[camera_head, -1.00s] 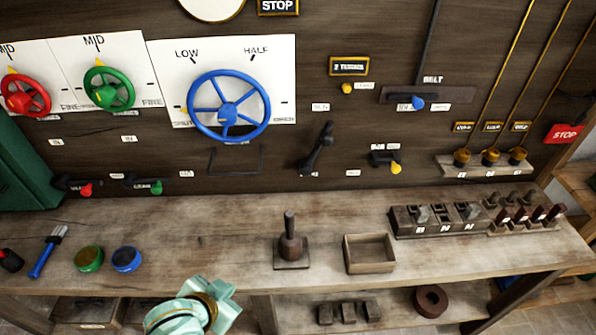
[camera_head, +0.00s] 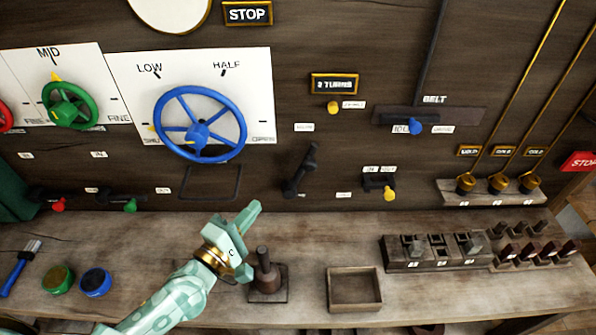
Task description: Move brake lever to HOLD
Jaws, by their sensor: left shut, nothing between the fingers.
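A black lever (camera_head: 300,170), which I take to be the brake lever, is mounted on the dark wood wall right of the blue wheel. It tilts, with its upper end to the right. Small white labels sit above it (camera_head: 304,127) and at its lower right (camera_head: 343,195); I cannot read them. My left gripper (camera_head: 252,212) is shut and empty. In the picture it is below and left of the lever, apart from it, and overlaps the left side of the stand with an upright post. My right gripper is not in view.
The stand (camera_head: 266,275) and an open wooden box (camera_head: 354,290) are on the bench below the lever. The blue wheel (camera_head: 198,125) is at upper left. A yellow-knobbed switch (camera_head: 389,194) is right of the lever.

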